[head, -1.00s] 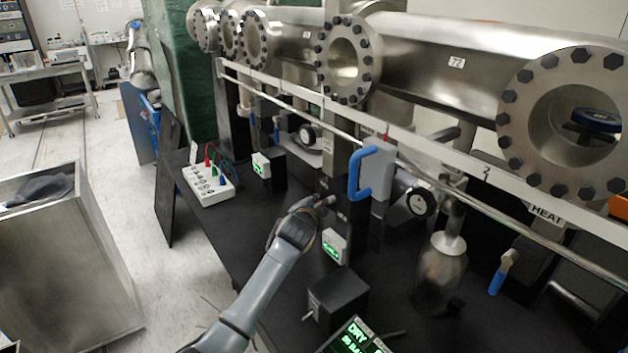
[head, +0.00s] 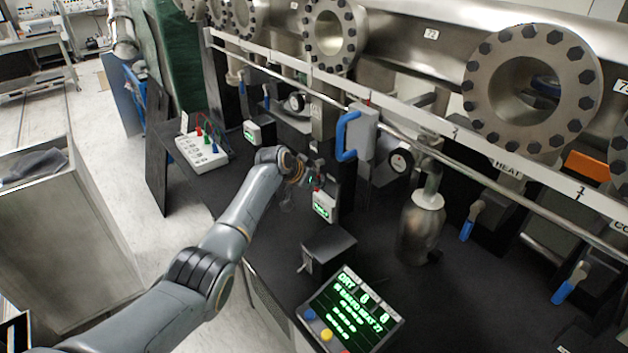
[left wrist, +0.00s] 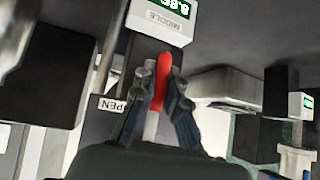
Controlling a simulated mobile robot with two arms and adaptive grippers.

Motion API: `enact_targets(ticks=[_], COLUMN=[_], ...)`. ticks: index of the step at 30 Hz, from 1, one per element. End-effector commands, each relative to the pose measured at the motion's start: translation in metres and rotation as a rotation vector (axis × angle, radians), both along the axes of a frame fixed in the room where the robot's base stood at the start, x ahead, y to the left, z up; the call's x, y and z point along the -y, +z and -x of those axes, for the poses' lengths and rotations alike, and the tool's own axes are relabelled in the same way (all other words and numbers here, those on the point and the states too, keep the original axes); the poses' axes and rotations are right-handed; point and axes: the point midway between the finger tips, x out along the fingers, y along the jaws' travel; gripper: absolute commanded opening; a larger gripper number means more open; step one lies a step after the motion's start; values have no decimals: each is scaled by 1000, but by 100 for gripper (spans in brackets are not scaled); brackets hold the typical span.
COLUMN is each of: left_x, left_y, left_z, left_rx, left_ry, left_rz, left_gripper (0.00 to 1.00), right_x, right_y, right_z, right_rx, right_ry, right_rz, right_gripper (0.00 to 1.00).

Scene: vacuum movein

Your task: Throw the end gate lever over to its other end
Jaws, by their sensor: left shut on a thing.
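A red-handled lever (left wrist: 162,80) stands between the fingers of my left gripper (left wrist: 160,95) in the left wrist view. The fingers are shut on it from both sides, and a pale shaft shows below the red part. A display box labelled MIDDLE (left wrist: 162,18) is just above it, and a plate reading "PEN" (left wrist: 110,104), partly cut off, is at the left. In the head view my left gripper (head: 316,178) is at the post behind the small green display (head: 323,206); its fingers are small and partly hidden there. I cannot tell which gate this lever serves. My right gripper is out of view.
A sliding carriage with a blue handle (head: 346,135) hangs on the long rail near my gripper. Blue levers (head: 471,221) stand at the right. A white box with coloured plugs (head: 202,149), a DRY panel (head: 350,312) and a metal flask (head: 421,230) are around the bench.

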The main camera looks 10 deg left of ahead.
Motion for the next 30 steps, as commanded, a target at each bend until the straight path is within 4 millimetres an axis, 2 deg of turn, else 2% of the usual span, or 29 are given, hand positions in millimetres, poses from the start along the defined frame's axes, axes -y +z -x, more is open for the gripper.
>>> enact_targets(ticks=[9,25,26,27,29,30], left_x=[7,12,12,12,12,12], left_y=[-2,-5,-5,-5,-5,-5], left_z=[6,9,9,9,9,9], left_rx=[-77,-100,-101,-101,-100,-99], left_ry=[0,-4,-4,-5,-5,-5], left_rz=[96,118,117,118,116,116], left_gripper=[0,0,16,24,36,36], right_x=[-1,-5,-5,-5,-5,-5], right_y=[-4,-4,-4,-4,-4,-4], right_z=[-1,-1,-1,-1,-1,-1], right_rx=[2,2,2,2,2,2], right_ry=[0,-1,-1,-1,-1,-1], right_rz=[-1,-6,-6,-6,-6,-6], right_gripper=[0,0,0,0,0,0])
